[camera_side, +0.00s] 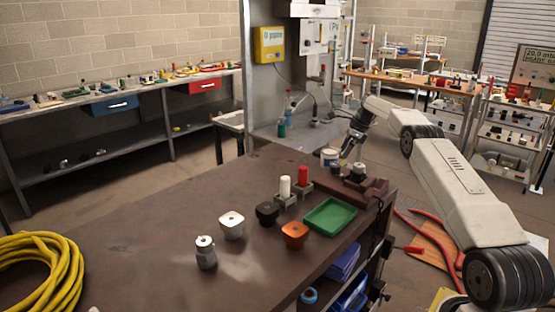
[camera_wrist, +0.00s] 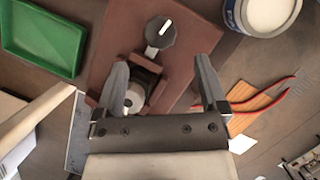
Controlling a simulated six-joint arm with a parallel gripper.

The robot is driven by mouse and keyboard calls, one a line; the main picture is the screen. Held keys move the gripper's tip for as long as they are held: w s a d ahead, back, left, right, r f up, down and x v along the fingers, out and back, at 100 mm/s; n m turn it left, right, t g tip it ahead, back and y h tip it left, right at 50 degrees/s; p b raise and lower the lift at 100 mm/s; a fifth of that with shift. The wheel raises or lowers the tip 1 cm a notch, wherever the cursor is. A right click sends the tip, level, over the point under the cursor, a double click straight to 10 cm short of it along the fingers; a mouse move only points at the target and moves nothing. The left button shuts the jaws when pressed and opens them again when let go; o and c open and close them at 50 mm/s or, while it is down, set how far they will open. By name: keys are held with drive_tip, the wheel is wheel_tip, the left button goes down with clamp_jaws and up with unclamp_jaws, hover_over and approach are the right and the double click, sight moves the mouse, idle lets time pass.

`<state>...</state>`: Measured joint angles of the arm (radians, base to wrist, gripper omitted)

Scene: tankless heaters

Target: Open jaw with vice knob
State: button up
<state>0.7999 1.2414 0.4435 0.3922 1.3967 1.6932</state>
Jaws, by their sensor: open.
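The vice (camera_side: 372,190) is a brown block at the right end of the dark workbench; its flat brown body also shows in the wrist view (camera_wrist: 115,48). Its knob (camera_wrist: 160,33) is round and black with a white pointer bar. Dark jaw parts (camera_wrist: 142,72) lie below the knob, with a round pale grey piece (camera_wrist: 132,100) beside the left finger. My gripper (camera_wrist: 161,64) is open above the vice, fingers apart, with the knob just beyond the fingertips. In the side view my gripper (camera_side: 347,154) is close above the vice; contact cannot be told.
A green tray (camera_side: 331,215) lies left of the vice, and a white can (camera_side: 329,157) stands behind it. Orange (camera_side: 295,235), black (camera_side: 267,213) and white (camera_side: 231,226) pieces stand further left. A yellow hose (camera_side: 40,270) lies at front left.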

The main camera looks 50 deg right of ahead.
sight(336, 165)
drive_tip(key=shift+r, duration=0.1)
idle(0.4)
drive_tip(key=n+h, duration=0.1)
drive_tip(key=n, duration=0.1)
drive_tip(key=a+n+g+h, duration=0.1)
drive_tip(key=n, duration=0.2)
drive_tip(key=n+h, duration=0.1)
drive_tip(key=n, duration=0.2)
drive_tip(key=shift+w+a+f, duration=0.2)
drive_tip(key=shift+w+f, duration=0.1)
drive_tip(key=a+n+h, duration=0.1)
drive_tip(key=n, duration=0.2)
drive_tip(key=n+h, duration=0.1)
drive_tip(key=n, duration=0.2)
drive_tip(key=a+n+h, duration=0.1)
drive_tip(key=n, duration=0.3)
drive_tip(key=shift+w+a+r, duration=0.1)
drive_tip(key=shift+a+r, duration=0.2)
drive_tip(key=shift+a, duration=0.05)
drive_tip(key=shift+x, duration=3.9)
drive_tip(key=shift+d, duration=0.1)
